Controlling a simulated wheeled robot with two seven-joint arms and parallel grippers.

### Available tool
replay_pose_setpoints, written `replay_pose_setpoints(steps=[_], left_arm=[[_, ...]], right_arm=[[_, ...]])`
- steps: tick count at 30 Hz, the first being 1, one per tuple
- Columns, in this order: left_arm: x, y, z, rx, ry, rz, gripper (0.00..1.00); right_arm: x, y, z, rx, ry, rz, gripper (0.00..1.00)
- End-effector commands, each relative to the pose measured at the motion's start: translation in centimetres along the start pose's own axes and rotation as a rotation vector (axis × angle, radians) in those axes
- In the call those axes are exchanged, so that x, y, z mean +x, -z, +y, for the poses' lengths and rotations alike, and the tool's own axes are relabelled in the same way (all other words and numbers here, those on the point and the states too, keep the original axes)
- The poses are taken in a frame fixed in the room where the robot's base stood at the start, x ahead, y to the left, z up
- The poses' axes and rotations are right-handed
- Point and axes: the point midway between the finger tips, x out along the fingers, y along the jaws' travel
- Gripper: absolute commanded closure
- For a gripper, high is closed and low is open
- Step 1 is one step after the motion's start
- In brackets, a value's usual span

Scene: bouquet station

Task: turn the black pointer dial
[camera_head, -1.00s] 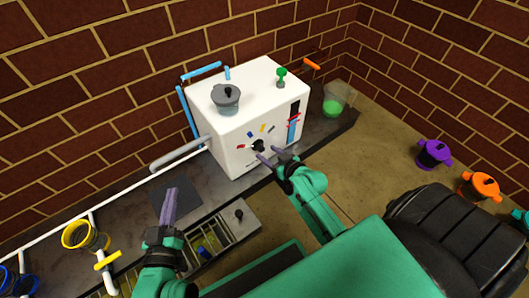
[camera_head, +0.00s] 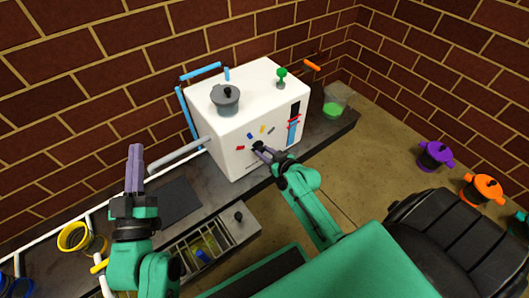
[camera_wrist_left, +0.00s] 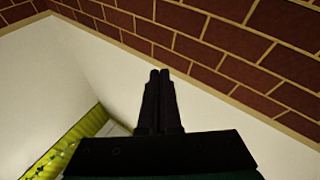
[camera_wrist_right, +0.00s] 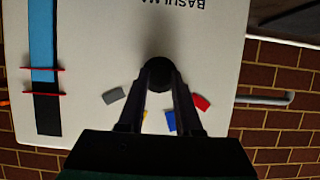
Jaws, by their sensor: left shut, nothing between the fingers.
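The black pointer dial (camera_head: 258,147) is on the front of the white box-shaped machine (camera_head: 222,150), near colored marks. In the right wrist view the dial (camera_wrist_right: 160,73) is a round black knob at my right fingertips. My right gripper (camera_head: 263,151) has its fingers at either side of the dial, and the right wrist view (camera_wrist_right: 161,82) shows a gap between them. Whether they press on it is hard to tell, dark on dark. My left gripper (camera_head: 136,148) is shut and empty, pointing up left of the machine, also in the left wrist view (camera_wrist_left: 160,75).
A grey lidded pot (camera_head: 226,98) and a green knob (camera_head: 281,76) are on the machine's top. A pipe (camera_head: 180,155) sticks out at its left. A beaker with green liquid (camera_head: 334,105) stands right.

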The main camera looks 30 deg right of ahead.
Motion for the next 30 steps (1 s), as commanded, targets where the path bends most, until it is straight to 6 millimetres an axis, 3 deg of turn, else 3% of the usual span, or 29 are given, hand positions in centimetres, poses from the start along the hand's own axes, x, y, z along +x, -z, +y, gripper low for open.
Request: replay_pose_setpoints(steps=[19, 26, 30], left_arm=[[0.2, 0.5, 0.0, 0.006, -0.003, 0.019, 1.00], [1.4, 3.7, 0.2, 0.032, -0.019, 0.121, 1.00], [2.7, 8.6, 0.5, 0.065, -0.036, 0.265, 1.00]], right_arm=[[0.0, 0.0, 0.2, 0.098, 0.041, 0.001, 1.00], [0.0, 0.0, 0.3, 0.192, 0.080, 0.002, 1.00], [0.1, -0.1, 0.3, 0.245, 0.103, 0.002, 1.00]])
